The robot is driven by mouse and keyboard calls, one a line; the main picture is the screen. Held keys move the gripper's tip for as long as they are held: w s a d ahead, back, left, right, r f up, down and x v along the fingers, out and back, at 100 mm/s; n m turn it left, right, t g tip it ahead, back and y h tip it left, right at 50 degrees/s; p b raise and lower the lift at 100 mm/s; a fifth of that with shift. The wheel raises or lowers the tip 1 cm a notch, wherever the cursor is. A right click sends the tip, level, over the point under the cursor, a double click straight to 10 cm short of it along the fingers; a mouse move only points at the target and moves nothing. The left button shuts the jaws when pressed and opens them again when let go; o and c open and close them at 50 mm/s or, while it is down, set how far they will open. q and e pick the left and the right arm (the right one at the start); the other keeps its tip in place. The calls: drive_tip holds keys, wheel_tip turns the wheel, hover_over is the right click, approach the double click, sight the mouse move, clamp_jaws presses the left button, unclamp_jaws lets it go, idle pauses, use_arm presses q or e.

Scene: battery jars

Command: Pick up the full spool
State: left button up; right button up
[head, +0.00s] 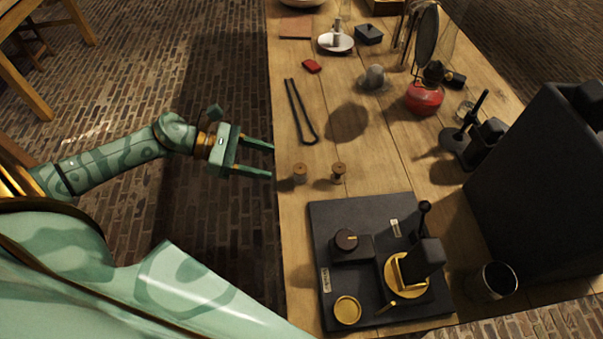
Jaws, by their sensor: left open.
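Two small spool-like pieces stand upright on the wooden table near its left edge. The left spool (300,173) and the right spool (338,173) are a short gap apart, both brownish with paler tops. I cannot tell from here which one is full. My left gripper (271,161) is open and empty. Its two fingers point right, and their tips are near the table's left edge, left of the left spool and apart from it. My right gripper is not in view.
A dark board (325,215) with a knob, brass dish and upright device lies in front of the spools. Black tongs (299,110) lie behind them. A red flask-like vessel (424,98) and a large dark box (545,185) stand to the right. Table (375,185) is clear right of the spools.

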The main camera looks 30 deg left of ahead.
sight(298, 168)
use_arm(q)
drive_tip(key=x, duration=0.5)
drive_tip(key=shift+w, duration=0.1)
drive_tip(key=x, duration=0.4)
drive_tip(key=b+x, duration=0.1)
drive_tip(key=x, duration=0.1)
drive_tip(key=shift+d+r, duration=0.15)
drive_tip(key=shift+r, duration=0.2)
drive_tip(key=c, duration=1.1)
